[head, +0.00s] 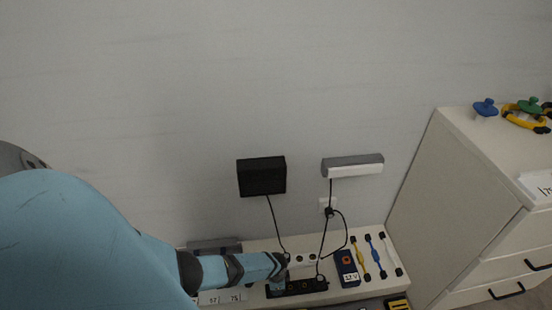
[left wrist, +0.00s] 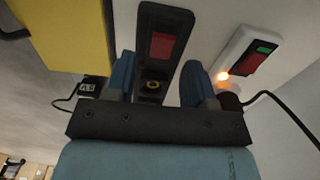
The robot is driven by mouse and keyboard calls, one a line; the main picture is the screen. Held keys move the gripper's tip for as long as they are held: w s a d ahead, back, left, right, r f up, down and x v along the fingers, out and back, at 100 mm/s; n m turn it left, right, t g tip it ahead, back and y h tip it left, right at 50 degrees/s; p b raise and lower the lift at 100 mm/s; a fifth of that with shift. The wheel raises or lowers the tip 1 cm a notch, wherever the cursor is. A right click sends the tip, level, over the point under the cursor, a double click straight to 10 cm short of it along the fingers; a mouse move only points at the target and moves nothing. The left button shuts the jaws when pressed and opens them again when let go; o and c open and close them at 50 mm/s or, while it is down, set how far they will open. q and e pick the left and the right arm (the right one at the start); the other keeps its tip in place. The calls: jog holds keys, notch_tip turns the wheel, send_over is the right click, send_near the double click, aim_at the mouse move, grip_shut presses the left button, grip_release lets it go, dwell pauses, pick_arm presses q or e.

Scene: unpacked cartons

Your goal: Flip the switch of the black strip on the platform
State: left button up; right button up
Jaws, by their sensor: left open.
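The black strip (head: 312,286) lies on the low platform in the head view, partly hidden by my left gripper (head: 277,288). In the left wrist view the black strip (left wrist: 178,22) runs between the two blue fingers of my left gripper (left wrist: 159,72). Its red switch (left wrist: 162,46) sits just beyond the fingertips, and a round gold-ringed socket (left wrist: 152,86) sits between the fingers. The fingers are apart, one on each side of the strip, with nothing held. Whether they touch the strip I cannot tell. My right gripper is in neither view.
A white strip (left wrist: 235,47) with a glowing orange light and a red and green switch lies to the right. A black cable (left wrist: 285,110) runs from it. A 12 V box (head: 346,268) and coloured cables stand right on the platform (head: 372,238). A drawer cabinet (head: 428,185) stands further right.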

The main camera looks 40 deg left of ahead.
pick_arm(q)
jog(key=shift+f+b, duration=0.3)
jog(key=shift+f, duration=0.55)
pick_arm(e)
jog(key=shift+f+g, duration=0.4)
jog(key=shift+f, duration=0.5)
pick_arm(q)
jog(key=shift+c, duration=0.2)
